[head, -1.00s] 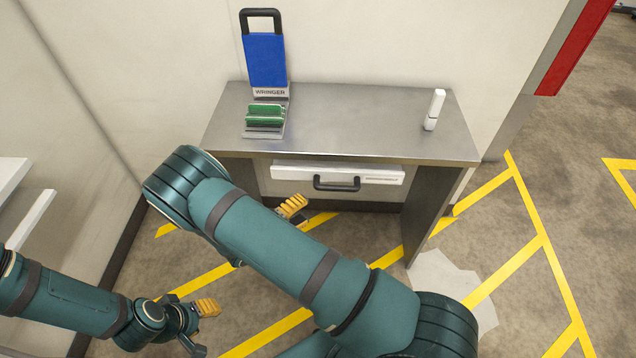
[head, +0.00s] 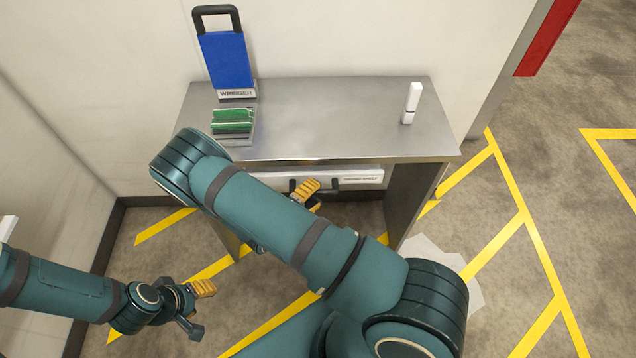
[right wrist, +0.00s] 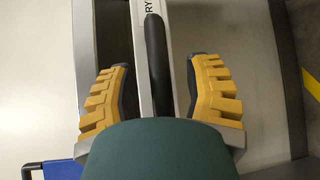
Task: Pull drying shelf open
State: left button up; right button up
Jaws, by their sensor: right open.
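The drying shelf (head: 360,178) is a white drawer front with printed lettering under the metal table's top. Its black bar handle (head: 336,188) is partly hidden by my right gripper (head: 312,194). In the right wrist view the handle (right wrist: 157,62) runs between the two yellow-padded fingers of the right gripper (right wrist: 161,66), with a visible gap on each side. The right gripper is open and not closed on the handle. My left gripper (head: 203,308) is open and empty, low at the left, away from the shelf.
On the metal table (head: 330,110) stand a blue wringer (head: 226,60) with a green-topped part (head: 232,120) and a white bottle (head: 411,103). The table's side panel (head: 415,195) stands right of the shelf. Floor with yellow stripes lies in front.

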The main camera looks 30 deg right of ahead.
jog(key=shift+d, duration=0.45)
grip_shut()
jog(key=shift+a, duration=0.1)
jog(key=s+a, duration=0.4)
jog(key=s, duration=0.3)
jog(key=s+a, duration=0.5)
jog(key=s, duration=0.3)
jog(key=shift+p, duration=0.45)
jog(key=shift+s, duration=0.1)
